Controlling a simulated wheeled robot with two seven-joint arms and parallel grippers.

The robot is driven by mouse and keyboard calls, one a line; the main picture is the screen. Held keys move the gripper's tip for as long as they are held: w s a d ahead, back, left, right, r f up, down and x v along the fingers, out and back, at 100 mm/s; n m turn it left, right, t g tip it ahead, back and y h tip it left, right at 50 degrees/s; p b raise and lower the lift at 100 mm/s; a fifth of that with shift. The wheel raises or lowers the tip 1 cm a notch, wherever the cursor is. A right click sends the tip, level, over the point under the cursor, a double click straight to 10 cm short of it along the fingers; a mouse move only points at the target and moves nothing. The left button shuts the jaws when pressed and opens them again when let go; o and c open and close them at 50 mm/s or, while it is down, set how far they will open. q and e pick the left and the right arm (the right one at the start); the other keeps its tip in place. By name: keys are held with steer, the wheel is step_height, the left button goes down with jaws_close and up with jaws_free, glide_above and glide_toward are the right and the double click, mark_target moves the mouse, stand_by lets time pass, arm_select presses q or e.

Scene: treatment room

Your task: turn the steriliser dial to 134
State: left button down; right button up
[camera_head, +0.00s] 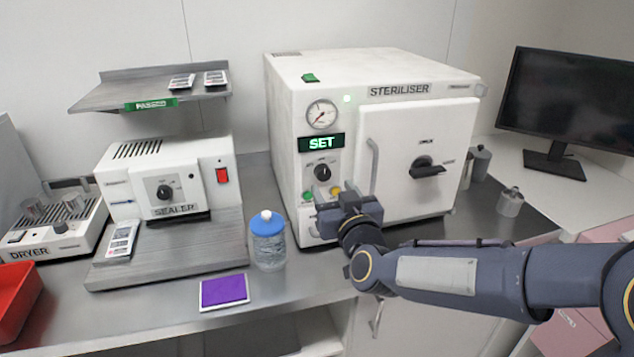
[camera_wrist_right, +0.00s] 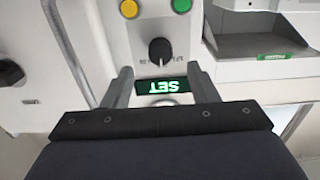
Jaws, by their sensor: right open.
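The white steriliser (camera_head: 415,150) stands at the back of the counter with its door shut. Its small black dial (camera_head: 322,173) sits below a green display (camera_head: 321,142) that reads SET; the marks around the dial are too small to read. My right gripper (camera_head: 345,200) is in front of the panel, just below and right of the dial. In the right wrist view, which is upside down, the dial (camera_wrist_right: 160,50) lies ahead between the two spread fingers of my right gripper (camera_wrist_right: 160,72), apart from both. My left gripper is not in view.
Green and yellow buttons (camera_head: 307,195) sit under the dial, and a vertical door handle (camera_head: 374,165) is close on the right. A blue-capped bottle (camera_head: 267,242) stands left of my gripper. A sealer (camera_head: 165,180) is further left. A purple pad (camera_head: 224,290) lies in front.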

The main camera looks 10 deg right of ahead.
mark_target(324, 176)
steer(key=w, duration=0.5)
steer(key=shift+w+a, duration=0.1)
steer(key=shift+w, duration=0.1)
steer(key=c, duration=1)
steer(key=shift+o, duration=0.2)
